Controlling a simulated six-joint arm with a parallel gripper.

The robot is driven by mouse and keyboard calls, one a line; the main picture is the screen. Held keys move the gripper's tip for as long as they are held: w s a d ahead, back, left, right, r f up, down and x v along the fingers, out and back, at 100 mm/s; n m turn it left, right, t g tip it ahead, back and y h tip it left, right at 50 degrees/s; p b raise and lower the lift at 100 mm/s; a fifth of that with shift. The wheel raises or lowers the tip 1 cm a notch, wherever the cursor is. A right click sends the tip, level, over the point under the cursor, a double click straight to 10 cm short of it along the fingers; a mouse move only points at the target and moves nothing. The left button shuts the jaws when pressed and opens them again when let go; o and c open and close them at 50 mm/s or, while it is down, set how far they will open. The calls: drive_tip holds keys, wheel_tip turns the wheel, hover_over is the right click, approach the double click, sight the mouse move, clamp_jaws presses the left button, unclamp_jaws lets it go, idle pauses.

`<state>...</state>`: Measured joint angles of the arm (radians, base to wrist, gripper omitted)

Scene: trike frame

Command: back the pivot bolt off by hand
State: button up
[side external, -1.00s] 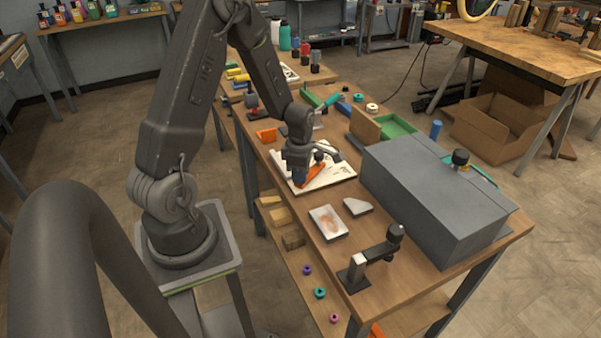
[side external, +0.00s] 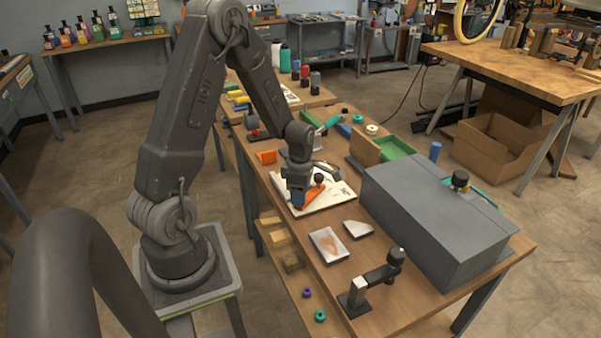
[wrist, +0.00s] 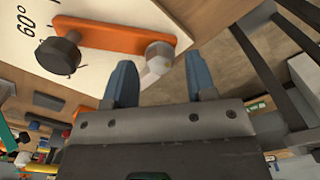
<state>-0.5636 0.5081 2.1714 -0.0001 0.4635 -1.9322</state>
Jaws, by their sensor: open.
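The pivot bolt appears to be the pale round head (wrist: 160,54) at the right end of the orange lever (wrist: 115,35) in the wrist view. A black knob (wrist: 58,54) stands at the lever's other end. The lever lies over a white board (wrist: 85,82) marked 60°. My gripper (wrist: 160,62) is open, its two blue fingers on either side of the bolt head in that view; I cannot tell how deep they reach. In the side view my gripper (side external: 298,203) points down at the orange lever (side external: 313,193) on the board (side external: 338,198), hiding the bolt.
A large grey box (side external: 430,220) stands right of the board. A black clamp-like fixture (side external: 370,280) is at the bench's near end. Two small plates, one being a stained rectangle (side external: 329,244), lie between. A green tray (side external: 396,147) is behind.

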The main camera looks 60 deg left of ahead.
wheel_tip(320, 180, up, 13)
drive_tip(key=shift+f, duration=0.2)
idle(0.3)
drive_tip(key=s+d+r+m+t, duration=0.2)
drive_tip(key=s+d+r+m, duration=0.2)
drive_tip(key=m, duration=0.5)
drive_tip(key=s+d+r+m+t, duration=0.1)
drive_tip(key=s+d+r+m, duration=0.2)
drive_tip(key=d+m, duration=0.6)
drive_tip(key=s+d+r+m+t, duration=0.2)
drive_tip(key=s+d+r+m, duration=0.2)
drive_tip(key=m, duration=0.6)
drive_tip(key=shift+s+d+r+m+t, duration=0.35)
drive_tip(key=shift+d+r, duration=0.45)
drive_tip(key=shift+d, duration=0.4)
